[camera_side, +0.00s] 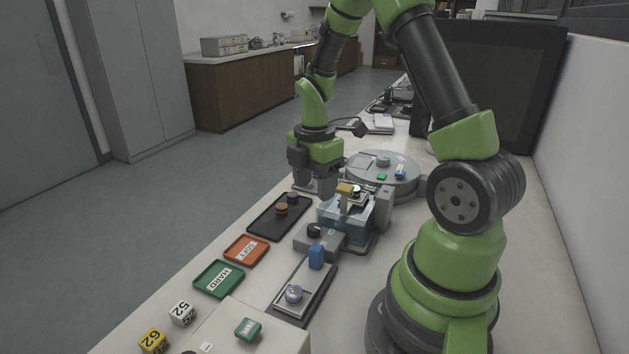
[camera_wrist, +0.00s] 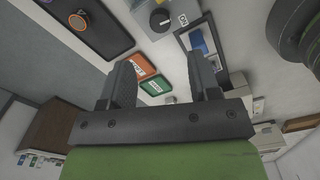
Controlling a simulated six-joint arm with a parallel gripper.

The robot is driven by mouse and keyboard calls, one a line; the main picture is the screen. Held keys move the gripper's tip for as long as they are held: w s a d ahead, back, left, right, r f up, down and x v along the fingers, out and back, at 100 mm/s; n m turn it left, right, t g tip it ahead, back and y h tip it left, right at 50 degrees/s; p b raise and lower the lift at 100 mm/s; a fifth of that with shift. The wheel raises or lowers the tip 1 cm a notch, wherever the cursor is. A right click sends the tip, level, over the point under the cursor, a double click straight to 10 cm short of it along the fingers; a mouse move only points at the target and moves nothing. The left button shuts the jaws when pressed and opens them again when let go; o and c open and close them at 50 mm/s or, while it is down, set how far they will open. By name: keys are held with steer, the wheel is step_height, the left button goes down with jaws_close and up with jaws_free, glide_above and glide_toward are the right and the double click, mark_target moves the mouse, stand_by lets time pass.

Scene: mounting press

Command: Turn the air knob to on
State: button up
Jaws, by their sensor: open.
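The air knob (camera_side: 314,230) is a round black knob on a grey box (camera_side: 330,243) in front of the press. In the wrist view the black air knob (camera_wrist: 160,20) shows at the top, with a white pointer mark and an "ON" label (camera_wrist: 183,19) to its right. My gripper (camera_side: 316,187) is behind and above the knob in the side view, beside the press and clear of the knob. In the wrist view my gripper (camera_wrist: 162,75) has its two fingers wide apart with nothing between them. Its fingertips are partly hidden in the side view.
The press (camera_side: 345,212) with its clear bluish housing stands right behind the knob box. A black tray (camera_side: 268,222) with small round pieces lies to the left. Orange (camera_side: 246,250) and green (camera_side: 219,279) trays lie nearer. A blue block (camera_side: 316,256) stands close in front.

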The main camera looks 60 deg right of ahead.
mark_target(314, 227)
steer(key=shift+a+r, duration=0.1)
stand_by(0.3)
step_height(314, 227, down, 10)
steer(key=shift+r, duration=0.1)
stand_by(0.4)
steer(key=c, duration=0.9)
steer(key=m, duration=0.3)
steer(key=shift+c, duration=0.2)
steer(key=o, duration=0.9)
